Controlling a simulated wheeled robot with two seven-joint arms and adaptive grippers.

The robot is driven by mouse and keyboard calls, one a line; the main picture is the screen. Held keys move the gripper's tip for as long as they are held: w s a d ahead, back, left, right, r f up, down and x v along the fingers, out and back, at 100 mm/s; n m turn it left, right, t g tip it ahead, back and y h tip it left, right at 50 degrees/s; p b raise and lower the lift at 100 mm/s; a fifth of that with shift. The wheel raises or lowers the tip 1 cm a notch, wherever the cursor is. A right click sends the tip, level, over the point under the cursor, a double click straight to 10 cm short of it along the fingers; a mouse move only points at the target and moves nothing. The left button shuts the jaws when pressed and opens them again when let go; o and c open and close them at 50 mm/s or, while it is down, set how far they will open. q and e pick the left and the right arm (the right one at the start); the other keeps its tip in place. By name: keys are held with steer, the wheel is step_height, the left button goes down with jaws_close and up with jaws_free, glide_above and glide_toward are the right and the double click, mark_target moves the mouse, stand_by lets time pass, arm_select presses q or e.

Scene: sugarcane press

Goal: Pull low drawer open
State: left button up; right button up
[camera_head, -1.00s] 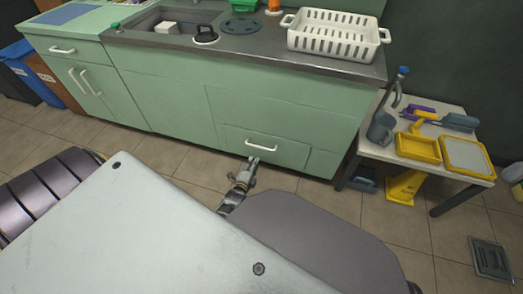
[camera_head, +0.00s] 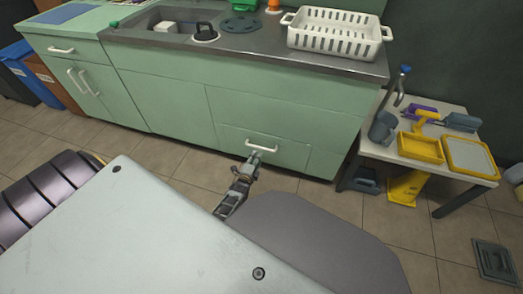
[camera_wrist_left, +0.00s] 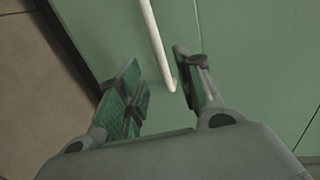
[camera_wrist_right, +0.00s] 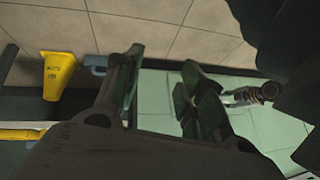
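The low drawer (camera_head: 232,139) is a green panel at the bottom of the counter and looks closed. Its white bar handle (camera_head: 262,147) also shows in the left wrist view (camera_wrist_left: 154,38). My left gripper (camera_head: 256,154) is at the handle. In the left wrist view, its fingers (camera_wrist_left: 157,62) are open, one on each side of the handle's near end, with gaps visible. My right gripper (camera_wrist_right: 162,66) is open and empty in the right wrist view, with the floor and a pale green surface beyond it. It is hidden in the head view.
A small side table (camera_head: 376,153) with yellow trays stands right of the counter. A white dish rack (camera_head: 335,36) is on the counter. Tiled floor before the drawer is clear.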

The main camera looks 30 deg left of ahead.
mark_target(261, 148)
arm_select(q)
steer(key=shift+b+x, duration=2.2)
steer(key=shift+x, duration=2.4)
arm_select(e)
steer(key=shift+t+y, duration=0.4)
steer(key=shift+w+a+f, duration=0.1)
steer(key=shift+a+f, duration=0.1)
steer(key=shift+f, duration=0.75)
steer(key=shift+w+a+f, duration=0.1)
steer(key=shift+a+f, duration=0.05)
steer(key=shift+f, duration=0.75)
steer(key=shift+w+a+f, duration=0.1)
steer(key=shift+a+f, duration=0.1)
steer(key=shift+f, duration=0.75)
arm_select(q)
jaws_close()
